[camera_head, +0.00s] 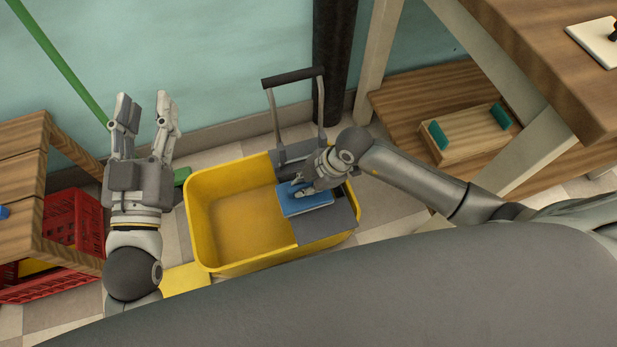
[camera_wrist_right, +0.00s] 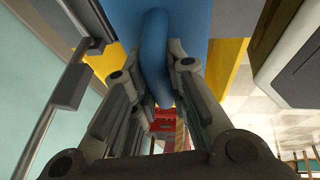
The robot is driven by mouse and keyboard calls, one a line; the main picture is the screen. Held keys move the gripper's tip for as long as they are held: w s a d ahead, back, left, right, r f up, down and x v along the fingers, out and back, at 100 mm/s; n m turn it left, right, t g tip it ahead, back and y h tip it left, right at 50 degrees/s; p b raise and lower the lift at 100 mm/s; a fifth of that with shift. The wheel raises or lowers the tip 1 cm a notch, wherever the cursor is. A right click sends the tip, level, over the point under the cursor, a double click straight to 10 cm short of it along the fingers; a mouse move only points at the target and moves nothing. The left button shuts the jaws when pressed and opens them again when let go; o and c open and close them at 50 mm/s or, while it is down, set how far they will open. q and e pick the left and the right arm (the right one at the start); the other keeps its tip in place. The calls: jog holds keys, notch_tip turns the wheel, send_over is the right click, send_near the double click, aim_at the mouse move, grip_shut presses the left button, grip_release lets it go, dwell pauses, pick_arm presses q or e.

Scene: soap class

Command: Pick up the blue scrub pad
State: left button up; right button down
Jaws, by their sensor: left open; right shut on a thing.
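The blue scrub pad (camera_head: 304,199) is at the right part of the yellow bucket (camera_head: 205,225), above its grey wringer part (camera_head: 325,227). My right gripper (camera_head: 299,188) reaches it from the right and is shut on it. In the right wrist view the pad (camera_wrist_right: 155,50) is large, between the fingertips of my right gripper (camera_wrist_right: 163,70). Whether the pad still touches the grey part below cannot be told. My left gripper (camera_head: 145,112) is open and empty, left of the bucket with its fingers pointing away from me.
The bucket has an upright grey handle (camera_head: 292,76) at its back. A red crate (camera_head: 80,222) and wooden table (camera_head: 25,165) stand at the left. A wooden shelf (camera_head: 420,98) holds a wooden box (camera_head: 468,136) at the right. A green pole (camera_head: 60,62) leans at the back left.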

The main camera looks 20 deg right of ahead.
jog(key=s+a, duration=0.1)
jog(key=s+r+p, duration=0.1)
jog(key=s+a+r, duration=0.1)
jog(key=s, duration=0.1)
jog(key=shift+a+r+p, duration=0.1)
jog(key=shift+a+p, duration=0.25)
jog(key=shift+p, duration=0.05)
pick_arm(q)
jog(key=s+a+f+g+y, duration=0.1)
jog(key=s+f+g, duration=0.1)
jog(key=f+g, duration=0.2)
jog(key=s+a+f+g+y+p, duration=0.1)
jog(key=f+g, duration=0.3)
jog(key=f, duration=0.6)
jog(key=shift+s+a+g+y, duration=0.4)
jog(key=shift+s+a, duration=0.25)
jog(key=shift+s, duration=0.1)
pick_arm(e)
jog(key=s+a, duration=0.1)
jog(key=s+a+r, duration=0.1)
jog(key=s, duration=0.1)
jog(key=shift+r, duration=0.2)
pick_arm(q)
jog(key=shift+f, duration=0.1)
